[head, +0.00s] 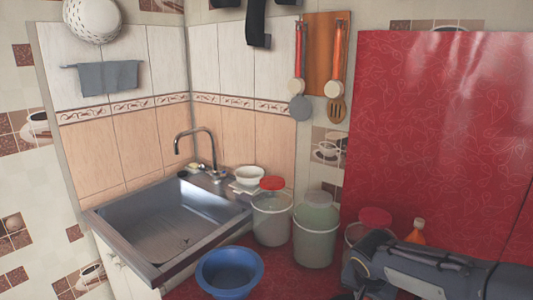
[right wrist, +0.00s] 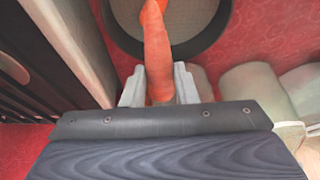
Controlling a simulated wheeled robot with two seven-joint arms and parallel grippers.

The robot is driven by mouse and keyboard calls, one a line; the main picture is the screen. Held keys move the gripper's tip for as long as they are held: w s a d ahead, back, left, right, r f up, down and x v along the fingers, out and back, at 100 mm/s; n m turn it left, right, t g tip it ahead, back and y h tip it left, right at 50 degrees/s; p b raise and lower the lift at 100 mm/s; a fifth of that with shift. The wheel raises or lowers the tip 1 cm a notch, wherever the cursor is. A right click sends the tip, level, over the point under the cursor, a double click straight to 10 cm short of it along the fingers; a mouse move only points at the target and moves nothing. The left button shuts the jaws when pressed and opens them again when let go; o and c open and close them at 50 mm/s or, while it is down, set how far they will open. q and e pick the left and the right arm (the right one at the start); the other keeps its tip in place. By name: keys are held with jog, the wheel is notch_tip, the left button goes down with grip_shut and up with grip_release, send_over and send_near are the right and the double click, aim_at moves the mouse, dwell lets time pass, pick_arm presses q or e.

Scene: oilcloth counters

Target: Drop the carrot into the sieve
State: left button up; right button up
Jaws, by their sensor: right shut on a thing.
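The orange carrot (right wrist: 157,55) is between the two grey fingers of my right gripper (right wrist: 159,88) in the right wrist view. The gripper is shut on it, and the carrot points away toward the top of the picture. Its far part overlaps a round, dark-rimmed sieve (right wrist: 202,18) with a pale mesh-like inside. I cannot tell whether the carrot touches the sieve. Another orange patch shows at the top edge, over the sieve; what it is cannot be told. My left gripper is not in view.
In the head view a blue basin (head: 229,273) stands in front of the metal sink (head: 170,225). Pale containers (right wrist: 257,92) stand right of the sieve in the right wrist view.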

jog(key=shift+f, duration=0.75)
jog(key=o, duration=1.1)
jog(key=shift+c, duration=0.2)
jog(key=shift+r, duration=0.15)
jog(key=v, duration=0.7)
jog(key=shift+s+a+r, duration=0.1)
jog(key=shift+a+r, duration=0.05)
jog(key=shift+r, duration=0.2)
